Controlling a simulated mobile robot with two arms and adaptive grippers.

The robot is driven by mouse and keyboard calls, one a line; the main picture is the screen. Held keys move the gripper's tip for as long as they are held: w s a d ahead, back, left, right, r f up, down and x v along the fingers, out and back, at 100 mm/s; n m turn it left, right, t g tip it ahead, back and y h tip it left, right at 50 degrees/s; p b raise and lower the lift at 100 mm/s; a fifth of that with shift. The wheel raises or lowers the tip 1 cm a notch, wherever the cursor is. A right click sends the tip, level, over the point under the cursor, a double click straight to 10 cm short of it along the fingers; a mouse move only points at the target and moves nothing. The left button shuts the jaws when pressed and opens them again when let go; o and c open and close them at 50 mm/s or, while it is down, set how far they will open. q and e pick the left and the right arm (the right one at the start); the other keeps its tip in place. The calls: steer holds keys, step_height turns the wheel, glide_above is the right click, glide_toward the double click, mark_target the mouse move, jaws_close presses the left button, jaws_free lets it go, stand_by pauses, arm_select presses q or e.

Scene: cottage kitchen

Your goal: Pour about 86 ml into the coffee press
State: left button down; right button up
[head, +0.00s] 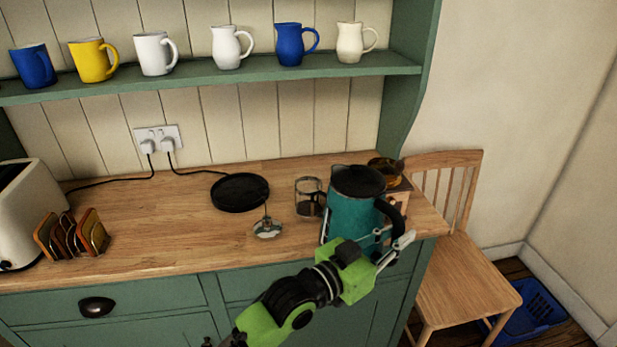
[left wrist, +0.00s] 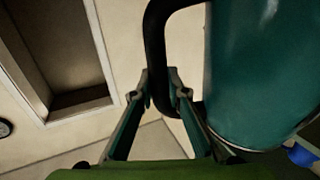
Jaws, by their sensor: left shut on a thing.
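The teal kettle (head: 350,210) has a black lid and black handle and looks about upright at the counter's front right. My left gripper (head: 392,243) is shut on its handle; the left wrist view shows the fingers (left wrist: 160,92) around the black handle (left wrist: 157,45), beside the teal body (left wrist: 262,75). The coffee press (head: 309,200), a clear glass in a metal frame, stands just left of and behind the kettle. I cannot tell its fill level. The press's plunger lid (head: 267,229) lies apart on the counter, rod up. My right gripper is not in view.
A round black kettle base (head: 240,192) lies left of the press. A wooden grinder (head: 397,198) with a brass top stands close behind the kettle. A toast rack (head: 75,235) and toaster (head: 27,215) are at left. Jugs and mugs line the shelf (head: 200,80) above.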

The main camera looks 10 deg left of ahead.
arm_select(q)
steer(key=shift+r, duration=0.45)
